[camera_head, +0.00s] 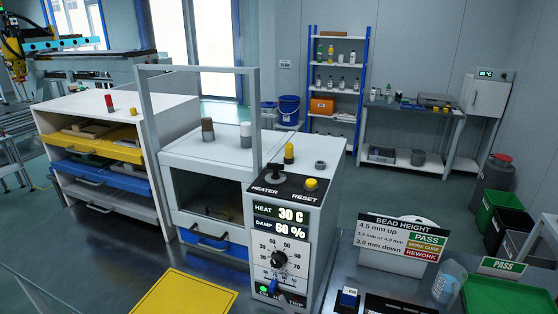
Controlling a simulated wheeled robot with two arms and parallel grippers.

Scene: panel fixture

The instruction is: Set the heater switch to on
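The heater switch (273,171) is a small black toggle on the sloped black top panel of a white control box (318,232), above the label HEATER. Its lever looks tilted, but I cannot tell whether that is on or off. A yellow RESET button (311,184) sits to its right. The box's display (281,219) reads HEAT 30 C and DAMP 60 %. Below it is a black dial knob (279,260) with a white scale. Neither of my grippers shows in the head view.
A grey upright frame and a clear-fronted cabinet (203,154) stand left of the box. A drawer unit (160,112) is further left. A yellow mat (185,297) lies in front. A bead height sign (401,238), a clear jug (449,281) and a green tray (500,301) are right.

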